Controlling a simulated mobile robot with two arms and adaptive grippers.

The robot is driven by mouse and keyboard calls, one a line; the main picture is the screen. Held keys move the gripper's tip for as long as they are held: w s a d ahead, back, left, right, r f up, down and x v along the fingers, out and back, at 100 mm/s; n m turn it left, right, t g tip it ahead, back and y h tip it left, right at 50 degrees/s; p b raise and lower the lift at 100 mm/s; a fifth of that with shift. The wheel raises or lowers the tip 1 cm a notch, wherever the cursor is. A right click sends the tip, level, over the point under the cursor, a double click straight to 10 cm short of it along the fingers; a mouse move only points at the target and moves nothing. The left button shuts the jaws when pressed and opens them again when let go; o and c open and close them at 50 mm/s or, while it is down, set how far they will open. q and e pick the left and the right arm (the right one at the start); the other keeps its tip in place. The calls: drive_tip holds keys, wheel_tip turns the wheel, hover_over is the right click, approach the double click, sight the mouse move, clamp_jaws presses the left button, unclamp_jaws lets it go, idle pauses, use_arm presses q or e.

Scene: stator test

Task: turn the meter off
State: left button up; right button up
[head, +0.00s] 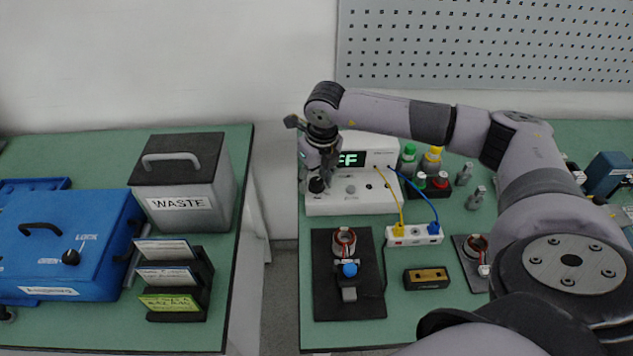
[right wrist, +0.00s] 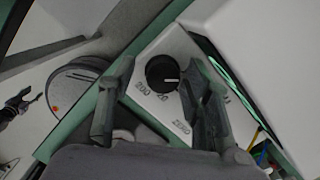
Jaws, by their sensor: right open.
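The meter (head: 352,200) is a white box at the left back of the right-hand bench. Its green display (head: 351,159) shows "FF", with its left part hidden behind my right gripper. A black knob (head: 317,186) is on the meter's sloping front, at the left. In the right wrist view the knob (right wrist: 162,73) has a white pointer line, with labels "200", "20" and "ZERO" around it. My right gripper (head: 319,168) is open, pointing down over the knob, with a finger on either side of it. I cannot tell whether the fingers touch it. My left gripper is not in view.
Yellow and blue leads run from the meter to a white terminal block (head: 414,235). A black plate with a stator (head: 344,243) lies in front. A WASTE box (head: 183,190) stands on the left bench, across a gap.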

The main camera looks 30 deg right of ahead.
sight(317, 181)
wheel_tip(317, 181, up, 6)
drive_tip(key=p, duration=0.3)
drive_tip(key=shift+s+d, duration=0.1)
drive_tip(key=shift+d, duration=0.05)
